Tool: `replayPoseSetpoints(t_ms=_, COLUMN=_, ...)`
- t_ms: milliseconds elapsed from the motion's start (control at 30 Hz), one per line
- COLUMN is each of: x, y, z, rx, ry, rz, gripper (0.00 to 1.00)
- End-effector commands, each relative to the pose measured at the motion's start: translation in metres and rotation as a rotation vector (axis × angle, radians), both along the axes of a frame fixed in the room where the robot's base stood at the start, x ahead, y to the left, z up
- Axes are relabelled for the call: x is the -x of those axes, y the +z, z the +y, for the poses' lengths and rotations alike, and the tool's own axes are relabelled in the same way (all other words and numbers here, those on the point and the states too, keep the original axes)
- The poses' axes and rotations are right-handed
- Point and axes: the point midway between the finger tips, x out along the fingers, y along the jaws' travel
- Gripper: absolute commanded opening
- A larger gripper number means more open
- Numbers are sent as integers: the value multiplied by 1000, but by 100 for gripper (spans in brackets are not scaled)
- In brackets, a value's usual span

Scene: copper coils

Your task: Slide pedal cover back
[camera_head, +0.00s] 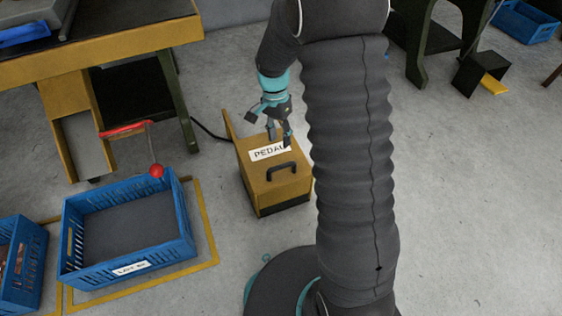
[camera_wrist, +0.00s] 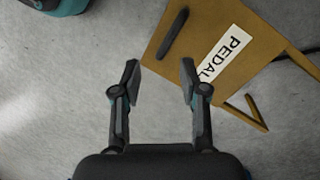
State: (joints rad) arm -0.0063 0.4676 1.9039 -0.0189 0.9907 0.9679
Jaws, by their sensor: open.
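The pedal cover (camera_head: 282,190) is a tan box with a white "PEDAL" label and a dark handle (camera_head: 282,172) on its top. It stands on the floor in the middle of the head view. In the wrist view the cover (camera_wrist: 200,30) fills the upper right, with its handle (camera_wrist: 173,34) left of the label. My gripper (camera_head: 278,140) is above the cover's far part, near the label, in the head view. In the wrist view my gripper (camera_wrist: 160,75) is open with nothing between the fingers. The pedal itself is not visible.
A blue crate (camera_head: 184,215) with a red-knobbed lever (camera_head: 156,170) beside it stands left of the cover. A workbench (camera_head: 110,45) is at the upper left. A dark cable (camera_head: 208,130) runs behind the cover.

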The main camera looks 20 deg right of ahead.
Motion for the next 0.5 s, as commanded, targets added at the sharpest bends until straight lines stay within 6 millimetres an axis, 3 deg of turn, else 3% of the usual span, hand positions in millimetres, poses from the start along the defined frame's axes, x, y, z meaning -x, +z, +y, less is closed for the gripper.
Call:
replayPoseSetpoints(t_ms=167, x=-23, y=12, z=-1, rx=54, ry=-248, rz=-35, gripper=43)
replayPoseSetpoints(t_ms=333, x=-23, y=14, z=-1, rx=94, ry=-429, rz=-34, gripper=43)
replayPoseSetpoints(t_ms=500, x=-21, y=11, z=-1, rx=110, ry=-502, rz=-33, gripper=43)
